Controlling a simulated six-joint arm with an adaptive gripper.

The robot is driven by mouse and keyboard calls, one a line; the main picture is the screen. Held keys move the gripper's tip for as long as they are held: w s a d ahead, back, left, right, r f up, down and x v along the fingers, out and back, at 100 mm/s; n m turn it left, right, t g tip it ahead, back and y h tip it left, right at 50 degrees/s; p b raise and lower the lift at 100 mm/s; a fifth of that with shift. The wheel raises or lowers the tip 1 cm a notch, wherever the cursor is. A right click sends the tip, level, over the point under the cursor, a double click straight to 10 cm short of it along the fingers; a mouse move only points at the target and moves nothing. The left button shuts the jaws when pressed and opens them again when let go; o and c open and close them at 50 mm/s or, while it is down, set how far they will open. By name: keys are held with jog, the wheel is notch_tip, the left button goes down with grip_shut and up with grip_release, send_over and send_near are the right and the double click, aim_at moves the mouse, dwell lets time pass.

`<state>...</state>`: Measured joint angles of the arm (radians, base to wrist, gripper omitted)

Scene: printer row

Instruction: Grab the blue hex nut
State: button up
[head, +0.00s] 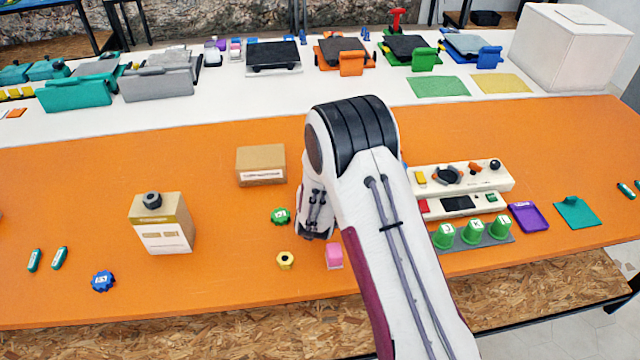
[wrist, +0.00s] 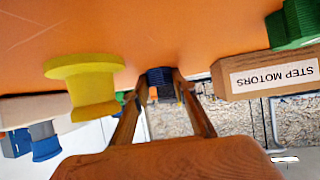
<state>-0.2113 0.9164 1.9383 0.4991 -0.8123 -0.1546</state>
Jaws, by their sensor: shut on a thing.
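In the wrist view, which is upside down, my gripper (wrist: 161,78) is shut on a small dark blue ridged piece (wrist: 160,88), which I take to be the blue hex nut. A finger lies on each side of it. It is close to the orange table top; I cannot tell whether it touches it. In the head view my arm hides the fingertips and this piece.
A green nut (head: 280,215), a pink block (head: 334,256) and a labelled brown box (head: 262,166) are near my arm. A taller box (head: 162,230) and a blue labelled knob (head: 103,281) stand left. Green cups (head: 472,232) and a panel (head: 460,177) are right.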

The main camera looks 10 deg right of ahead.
jog(key=shift+r, duration=0.15)
notch_tip(320, 180, up, 10)
jog(key=shift+f, duration=0.2)
dwell(0.5)
dwell(0.6)
